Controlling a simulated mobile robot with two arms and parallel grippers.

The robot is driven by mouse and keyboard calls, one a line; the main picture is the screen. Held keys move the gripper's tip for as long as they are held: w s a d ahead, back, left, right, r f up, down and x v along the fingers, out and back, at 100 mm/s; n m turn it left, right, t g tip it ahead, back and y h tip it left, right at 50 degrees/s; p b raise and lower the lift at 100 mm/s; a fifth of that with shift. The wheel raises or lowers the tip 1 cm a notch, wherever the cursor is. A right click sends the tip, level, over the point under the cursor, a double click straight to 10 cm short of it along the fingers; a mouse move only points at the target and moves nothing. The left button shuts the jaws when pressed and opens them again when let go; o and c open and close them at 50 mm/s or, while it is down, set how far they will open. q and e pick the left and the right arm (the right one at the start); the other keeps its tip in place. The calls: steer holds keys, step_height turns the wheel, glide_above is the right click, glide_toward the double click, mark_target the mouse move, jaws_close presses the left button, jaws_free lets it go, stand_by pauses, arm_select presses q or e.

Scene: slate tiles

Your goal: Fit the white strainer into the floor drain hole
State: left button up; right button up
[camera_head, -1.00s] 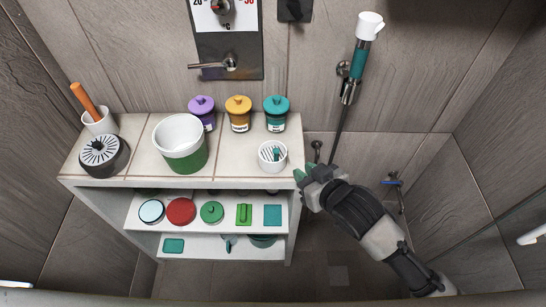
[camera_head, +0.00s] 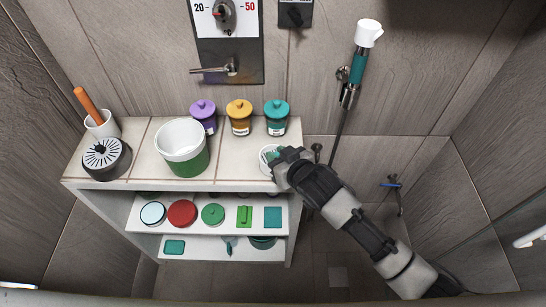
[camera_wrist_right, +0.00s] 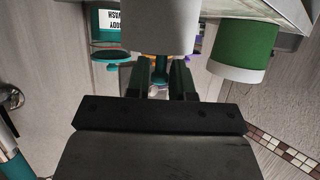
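The white strainer (camera_head: 265,158) stands on the right end of the tiled shelf top, mostly covered by my right gripper (camera_head: 277,158). In the right wrist view, the strainer is a white round body (camera_wrist_right: 160,28) with a teal handle (camera_wrist_right: 160,70). The fingers of my right gripper (camera_wrist_right: 160,80) stand on either side of this handle, with a gap showing on both sides, so the gripper looks open. The floor drain hole cannot be made out; a lighter square (camera_head: 338,276) shows on the floor. My left gripper is not in view.
A green-white pot (camera_head: 185,162), a dark round speaker-like thing (camera_head: 106,160) and purple, orange and teal jars (camera_head: 277,120) share the shelf top. A hand shower (camera_head: 357,70) hangs behind my right arm. Floor right of the shelf looks clear.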

steer(key=shift+w+a+f, duration=0.15)
steer(key=shift+w+a, duration=0.05)
steer(key=shift+w, duration=0.1)
jaws_close()
